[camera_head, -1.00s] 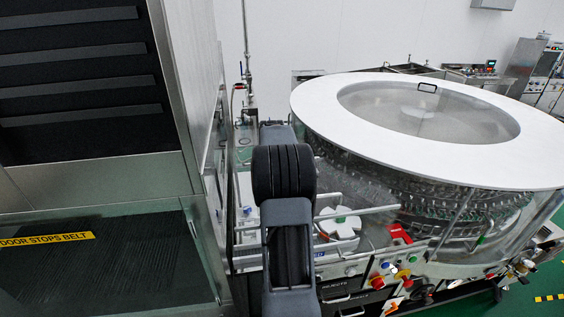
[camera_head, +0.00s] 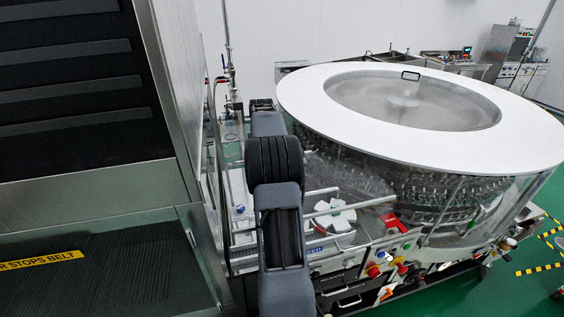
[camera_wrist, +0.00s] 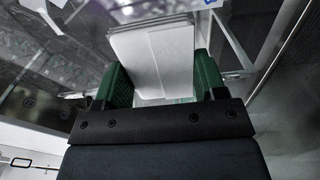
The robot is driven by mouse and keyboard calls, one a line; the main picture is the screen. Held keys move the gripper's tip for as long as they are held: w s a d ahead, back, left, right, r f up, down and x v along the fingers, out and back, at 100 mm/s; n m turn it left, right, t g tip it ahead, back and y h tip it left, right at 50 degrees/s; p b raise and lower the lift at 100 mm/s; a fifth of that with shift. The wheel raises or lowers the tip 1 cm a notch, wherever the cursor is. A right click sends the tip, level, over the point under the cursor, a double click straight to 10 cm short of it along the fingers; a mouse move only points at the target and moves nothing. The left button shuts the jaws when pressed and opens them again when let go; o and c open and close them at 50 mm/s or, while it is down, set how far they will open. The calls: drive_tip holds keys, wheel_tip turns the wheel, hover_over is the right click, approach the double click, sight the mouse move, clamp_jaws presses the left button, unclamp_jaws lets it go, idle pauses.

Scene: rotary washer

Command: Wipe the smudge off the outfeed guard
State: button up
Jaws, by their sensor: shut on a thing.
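In the wrist view, my gripper (camera_wrist: 162,85) has its green fingers shut on a pale, folded wipe (camera_wrist: 153,50), one finger on each side. The wipe sticks out beyond the fingers, and I cannot tell whether it touches anything. Clear panels and metal edges lie around it in that view, dark and reflective. I cannot tell for sure which clear panel is the outfeed guard, and I make out no smudge. In the head view, my arm hides the gripper and the wipe.
The rotary washer with its white ring top (camera_head: 300,95) stands at the right. A white star wheel (camera_head: 335,215), rails and coloured buttons (camera_head: 374,270) lie close to my arm. A tall metal cabinet (camera_head: 75,205) stands close on the left. Green floor is open at the right.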

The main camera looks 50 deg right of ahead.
drive_tip(key=shift+w+a+r, duration=0.15)
drive_tip(key=shift+w+r, duration=0.05)
drive_tip(key=shift+r, duration=0.2)
drive_tip(key=shift+w+a+r, duration=0.1)
drive_tip(key=shift+w+r, duration=0.05)
drive_tip(key=shift+r, duration=0.25)
drive_tip(key=shift+s+d+r, duration=0.1)
drive_tip(key=shift+s+r, duration=0.05)
drive_tip(key=shift+r, duration=1.7)
